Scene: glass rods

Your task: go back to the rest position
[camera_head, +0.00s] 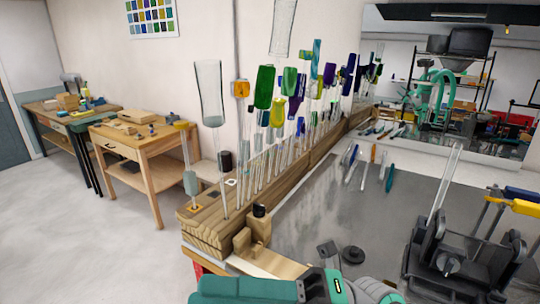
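Part of my own teal and grey arm shows at the bottom middle of the head view, low over the near edge of the workbench. I cannot make out my gripper's fingers, so whether it is open or shut, or holds anything, does not show. A long wooden rack (212,222) runs along the bench's left side, with many glass rods and coloured glass pieces upright in it. A clear glass tube (208,92) and a green piece (264,86) stand out among them.
The grey bench top (312,215) has open room in its middle. Several tools (365,166) lie near its back. A dark stand with rollers (455,255) is at the right, a black disc (353,256) in front. Wooden tables (150,146) stand at the left beyond open floor.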

